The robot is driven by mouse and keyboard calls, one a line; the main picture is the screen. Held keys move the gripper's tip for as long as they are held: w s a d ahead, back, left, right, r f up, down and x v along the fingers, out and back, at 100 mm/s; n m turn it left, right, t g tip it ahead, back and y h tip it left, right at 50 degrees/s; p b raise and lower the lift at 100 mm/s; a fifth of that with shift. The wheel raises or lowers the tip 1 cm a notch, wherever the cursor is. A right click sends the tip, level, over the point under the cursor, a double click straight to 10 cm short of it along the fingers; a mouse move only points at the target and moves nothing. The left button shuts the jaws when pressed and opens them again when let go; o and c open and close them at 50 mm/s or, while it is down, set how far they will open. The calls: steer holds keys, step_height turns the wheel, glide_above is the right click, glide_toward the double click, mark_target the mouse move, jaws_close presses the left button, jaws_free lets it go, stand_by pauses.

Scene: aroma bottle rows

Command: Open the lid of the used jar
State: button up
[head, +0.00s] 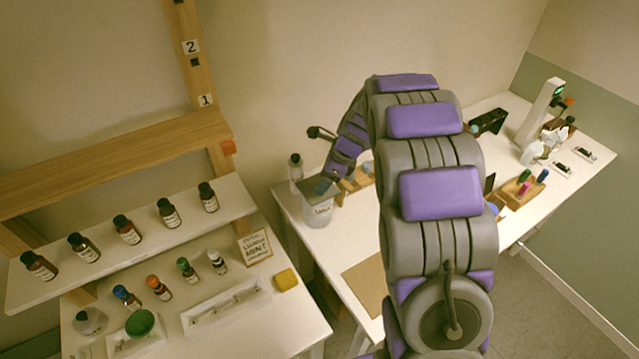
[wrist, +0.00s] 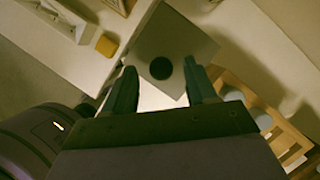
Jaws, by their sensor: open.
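The pale jar (head: 318,213) with a dark-lettered label stands on the right-hand table near its left corner. The lettering is too small to read surely. My gripper (head: 323,186) is over the jar's top and hides much of it. In the wrist view, my gripper (wrist: 162,76) is open, with one finger on each side of a flat grey square (wrist: 182,38) bearing a dark round knob (wrist: 161,68). This appears to be the jar's lid. The knob lies between the fingertips; I cannot tell whether they touch it.
A clear bottle (head: 295,168) stands behind the jar. A wooden rack (wrist: 262,95) is close on the right in the wrist view. The left table holds several small bottles, a green bowl (head: 140,322) and a yellow block (head: 286,280). A brown mat (head: 368,285) lies bare at the front.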

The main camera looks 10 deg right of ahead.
steer(key=shift+w+d+f, duration=0.1)
steer(key=shift+d+f, duration=0.5)
steer(key=shift+d, duration=0.3)
steer(key=a, duration=0.3)
steer(key=shift+c, duration=0.4)
steer(key=shift+a, duration=0.25)
steer(key=shift+c, duration=1.5)
steer(key=shift+d, duration=0.3)
steer(key=shift+c, duration=0.8)
steer(key=shift+d, duration=0.8)
steer(key=c, duration=0.3)
steer(key=shift+d, duration=0.1)
steer(key=shift+c, duration=0.7)
steer(key=shift+a+r, duration=0.1)
steer(key=shift+a, duration=0.15)
jaws_close()
